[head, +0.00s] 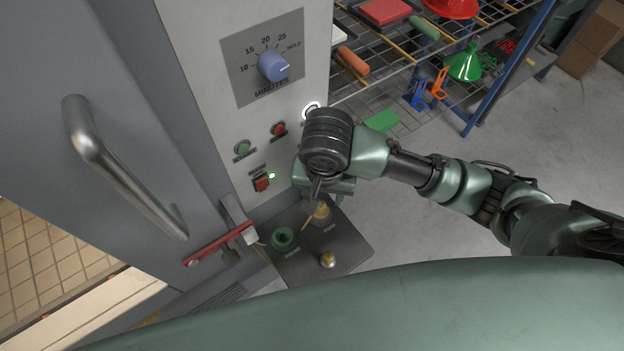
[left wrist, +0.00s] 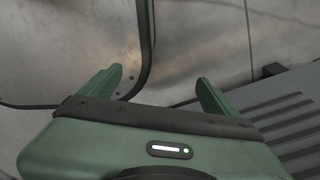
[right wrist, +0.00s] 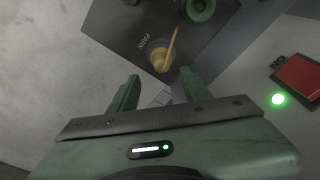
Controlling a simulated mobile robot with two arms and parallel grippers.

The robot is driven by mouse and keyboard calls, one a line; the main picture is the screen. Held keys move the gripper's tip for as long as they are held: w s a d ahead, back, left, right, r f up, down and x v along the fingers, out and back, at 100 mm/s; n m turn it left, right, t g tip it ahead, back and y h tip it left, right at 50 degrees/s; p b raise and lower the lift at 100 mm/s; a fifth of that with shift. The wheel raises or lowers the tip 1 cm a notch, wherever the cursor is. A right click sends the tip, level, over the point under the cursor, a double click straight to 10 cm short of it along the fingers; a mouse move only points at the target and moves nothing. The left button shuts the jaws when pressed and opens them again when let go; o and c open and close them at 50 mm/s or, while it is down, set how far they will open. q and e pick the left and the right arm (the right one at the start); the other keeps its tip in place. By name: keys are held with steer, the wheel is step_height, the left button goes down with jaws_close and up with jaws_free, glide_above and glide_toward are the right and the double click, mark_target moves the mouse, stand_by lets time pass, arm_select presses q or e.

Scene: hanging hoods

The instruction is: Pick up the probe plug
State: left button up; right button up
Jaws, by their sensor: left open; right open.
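The likely probe plug is a yellow piece (head: 321,211) with a thin yellow lever, standing on a dark grey shelf (head: 345,252) on the front of the cabinet. In the right wrist view the yellow piece (right wrist: 160,58) is by the "PARK" label, just beyond my fingertips. My right gripper (head: 318,192) is open and empty, above and close to it; its fingers partly hide the area. A green ring socket (head: 284,238) and a brass knob (head: 328,261) are on the same shelf. My left gripper (left wrist: 160,76) is open and empty, outside the head view.
The cabinet panel has a blue dial (head: 273,66), buttons and a lit red switch (head: 261,184) beside my right gripper. A door handle (head: 120,165) and a red lever (head: 217,244) are at left. A wire rack (head: 400,60) with tools stands behind.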

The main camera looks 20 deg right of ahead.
mark_target(321, 204)
steer(key=shift+w+d, duration=0.15)
steer(key=shift+w, duration=0.25)
steer(key=shift+s+d+f, duration=0.1)
steer(key=shift+s+f, duration=0.1)
steer(key=shift+f, duration=0.05)
steer(key=shift+s+f, duration=0.2)
steer(key=shift+f, duration=1.05)
steer(key=f, duration=0.2)
steer(key=shift+w+a+f, duration=0.25)
steer(key=shift+w+f, duration=0.1)
steer(key=shift+f, duration=0.05)
steer(key=shift+w+f+b, duration=0.1)
steer(key=shift+f+b, duration=0.2)
steer(key=shift+f, duration=0.35)
jaws_close()
arm_select(q)
steer(key=shift+s+f, duration=0.25)
steer(key=shift+s, duration=0.65)
